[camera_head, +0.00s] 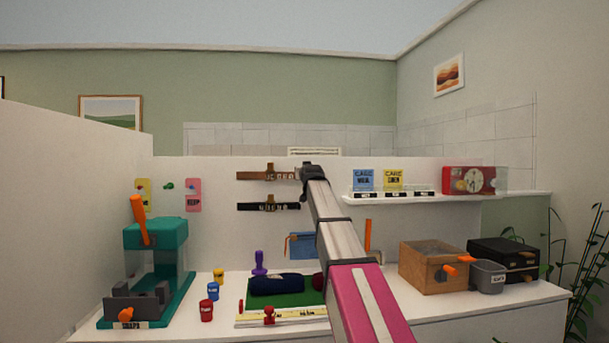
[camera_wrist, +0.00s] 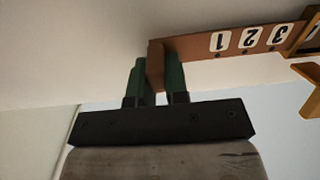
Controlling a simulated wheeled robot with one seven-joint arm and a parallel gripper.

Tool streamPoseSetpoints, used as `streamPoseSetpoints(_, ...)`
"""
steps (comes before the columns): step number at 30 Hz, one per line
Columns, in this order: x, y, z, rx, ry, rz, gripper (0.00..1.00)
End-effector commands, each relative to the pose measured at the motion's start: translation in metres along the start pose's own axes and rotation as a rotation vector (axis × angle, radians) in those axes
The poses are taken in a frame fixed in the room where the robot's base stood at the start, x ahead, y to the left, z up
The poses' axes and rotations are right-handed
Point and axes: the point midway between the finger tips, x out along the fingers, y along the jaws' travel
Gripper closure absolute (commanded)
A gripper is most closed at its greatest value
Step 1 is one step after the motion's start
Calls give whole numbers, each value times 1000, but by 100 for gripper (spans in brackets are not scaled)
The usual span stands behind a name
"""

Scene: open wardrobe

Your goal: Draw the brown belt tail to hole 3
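The brown belt (camera_head: 250,176) hangs level on the white back panel, with its buckle (camera_head: 270,173) near the middle. My gripper (camera_head: 308,172) is at the belt's right end. In the wrist view, the green fingers (camera_wrist: 158,82) stand either side of the brown tail end (camera_wrist: 156,62), which fills the gap between them. White labels 1, 2 and 3 run along the tail (camera_wrist: 200,46), with 1 nearest my fingers. Label 3 is beside the buckle frame (camera_wrist: 298,42), which is partly cut off at the right edge. A hole shows by each label.
A black belt (camera_head: 250,207) is mounted just below the brown one. A shelf (camera_head: 400,198) with blue and yellow care cards and a red boxed dial (camera_head: 470,180) is to the right. A teal press (camera_head: 155,250), small pots and a green mat (camera_head: 258,298) occupy the counter below.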

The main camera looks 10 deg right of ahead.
Motion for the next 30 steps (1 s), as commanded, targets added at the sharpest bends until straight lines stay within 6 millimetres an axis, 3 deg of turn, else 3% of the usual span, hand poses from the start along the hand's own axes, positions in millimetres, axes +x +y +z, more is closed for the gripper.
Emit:
streamPoseSetpoints(4, 0, -5, 0, 0, 0, -1, 100)
streamPoseSetpoints(12, 0, -36, 0, 0, -1, -2, 100)
streamPoseSetpoints(21, 0, -37, 0, 1, 0, 0, 100)
streamPoseSetpoints(22, 0, -37, 0, 1, 0, 0, 79)
streamPoseSetpoints(24, 0, -37, 0, 1, 0, 0, 60)
streamPoseSetpoints(30, 0, -37, 0, 0, 0, 0, 60)
